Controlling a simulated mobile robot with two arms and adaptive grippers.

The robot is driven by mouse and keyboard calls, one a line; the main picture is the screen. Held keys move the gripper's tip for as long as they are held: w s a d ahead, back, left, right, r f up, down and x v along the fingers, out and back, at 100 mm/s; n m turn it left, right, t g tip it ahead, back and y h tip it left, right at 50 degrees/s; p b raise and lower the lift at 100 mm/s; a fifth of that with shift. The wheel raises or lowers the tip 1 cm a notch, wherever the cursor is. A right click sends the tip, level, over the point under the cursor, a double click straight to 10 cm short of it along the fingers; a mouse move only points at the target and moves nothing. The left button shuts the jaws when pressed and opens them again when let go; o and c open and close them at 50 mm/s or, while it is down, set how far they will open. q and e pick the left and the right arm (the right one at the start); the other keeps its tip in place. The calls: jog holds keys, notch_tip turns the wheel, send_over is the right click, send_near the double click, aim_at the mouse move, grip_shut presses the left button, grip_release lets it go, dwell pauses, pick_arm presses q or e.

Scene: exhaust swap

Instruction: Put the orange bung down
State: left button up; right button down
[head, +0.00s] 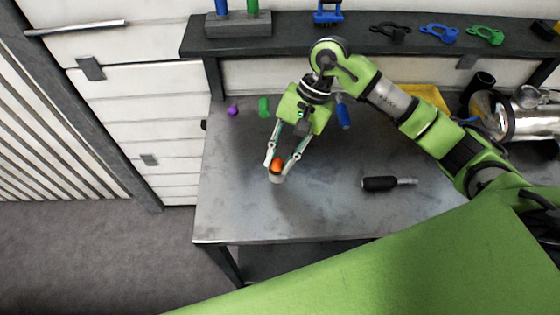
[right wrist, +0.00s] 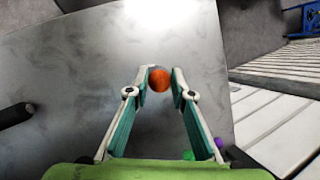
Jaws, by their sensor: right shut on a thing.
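The orange bung (head: 277,164) is between the fingertips of my right gripper (head: 276,174), over the left part of the grey metal table (head: 330,215). In the right wrist view the orange bung (right wrist: 159,79) shows as a round orange shape between the two fingertips of my right gripper (right wrist: 161,82), which is shut on it. I cannot tell whether the bung touches the table. My left gripper is not in view.
A purple piece (head: 232,110) and a green piece (head: 264,107) stand at the table's back left. A blue-handled tool (head: 343,114) lies behind, and a black-handled tool (head: 388,183) lies to the right. The table's front left is clear.

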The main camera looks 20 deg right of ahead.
aim_at(280, 168)
notch_tip(280, 168, down, 3)
jog(key=shift+f+b, duration=0.6)
jog(key=shift+b, duration=0.25)
jog(key=c, duration=1.8)
grip_release()
jog(key=shift+r, duration=0.1)
jog(key=shift+o, duration=0.2)
